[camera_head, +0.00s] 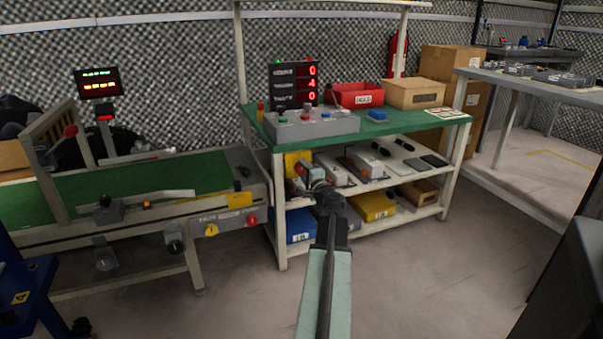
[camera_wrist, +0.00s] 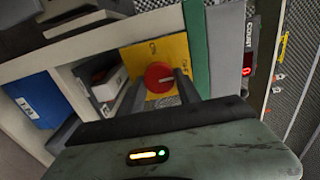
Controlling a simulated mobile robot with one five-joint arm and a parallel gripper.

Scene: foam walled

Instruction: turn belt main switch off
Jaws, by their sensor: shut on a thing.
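The belt main switch is a red round knob (camera_wrist: 158,77) on a yellow plate (camera_wrist: 170,52), seen in the wrist view. The yellow plate also shows in the head view (camera_head: 297,162) at the left front of the green-topped bench, with the knob mostly hidden by my arm. My gripper (camera_wrist: 160,90) is at the knob, with its two dark fingers on either side of it, shut on it. In the head view my gripper (camera_head: 306,176) reaches to the bench's front left leg.
The green conveyor belt (camera_head: 150,186) stands to the left. The bench top (camera_head: 400,122) carries a grey button box (camera_head: 312,127), a red bin (camera_head: 355,95) and a counter display (camera_head: 293,84). Shelves below hold blue and yellow bins. Open floor lies in front.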

